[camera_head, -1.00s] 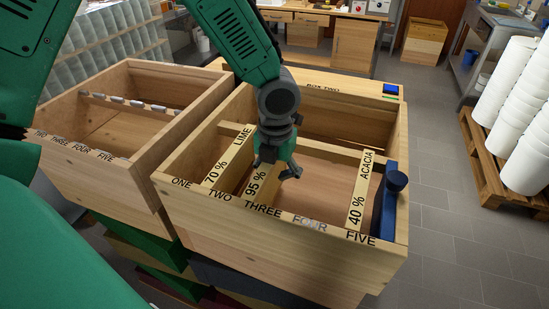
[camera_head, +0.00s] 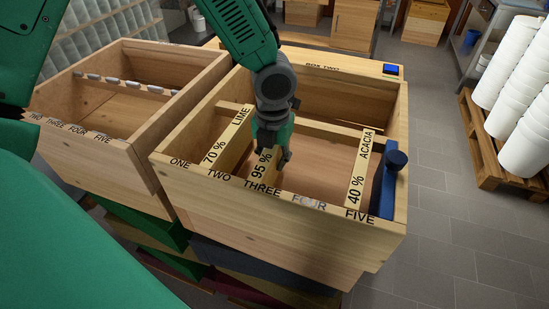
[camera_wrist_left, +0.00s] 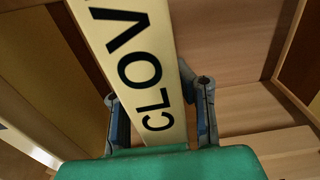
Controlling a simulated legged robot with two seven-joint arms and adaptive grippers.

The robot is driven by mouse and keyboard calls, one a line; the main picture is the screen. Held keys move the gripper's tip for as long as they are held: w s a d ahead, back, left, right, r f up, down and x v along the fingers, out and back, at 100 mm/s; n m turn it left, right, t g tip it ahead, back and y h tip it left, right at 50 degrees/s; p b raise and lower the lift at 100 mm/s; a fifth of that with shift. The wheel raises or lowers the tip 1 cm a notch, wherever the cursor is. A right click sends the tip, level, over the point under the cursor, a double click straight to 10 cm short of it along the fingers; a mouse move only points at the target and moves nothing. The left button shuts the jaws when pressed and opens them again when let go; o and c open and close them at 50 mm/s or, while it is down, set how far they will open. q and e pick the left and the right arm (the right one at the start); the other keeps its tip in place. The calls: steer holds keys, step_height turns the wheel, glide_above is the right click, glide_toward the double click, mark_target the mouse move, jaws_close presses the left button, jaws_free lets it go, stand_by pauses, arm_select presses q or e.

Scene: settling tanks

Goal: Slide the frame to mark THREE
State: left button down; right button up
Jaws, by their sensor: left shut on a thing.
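My left gripper (camera_head: 271,158) is over box two (camera_head: 210,180). In the left wrist view the bar (camera_wrist_left: 140,60) reads CLOV, with the rest cut off. The frame's near end is by the mark THREE (camera_head: 262,190) on the front rim; my gripper hides part of the bar. A LIME 70 % frame (camera_head: 217,150) stands to the left, near TWO. An ACACIA 40 % frame (camera_head: 357,180) stands to the right, near FIVE. My right gripper is not in view.
A blue bar with a round knob (camera_head: 396,160) is at the box's right end. Open space lies between the held frame and the ACACIA frame. A second wooden box (camera_head: 150,150) stands to the left. White tubs (camera_head: 505,90) stand on a pallet at the right.

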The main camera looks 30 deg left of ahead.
arm_select(q)
steer(key=shift+a, duration=0.25)
steer(key=shift+w+d, duration=0.15)
steer(key=shift+d, duration=0.2)
steer(key=shift+w+d+p, duration=0.15)
steer(key=shift+d+p, duration=0.6)
steer(key=shift+d, duration=0.05)
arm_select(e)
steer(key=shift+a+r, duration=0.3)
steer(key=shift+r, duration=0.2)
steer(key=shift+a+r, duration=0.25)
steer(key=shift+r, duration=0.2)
arm_select(q)
steer(key=shift+d, duration=0.1)
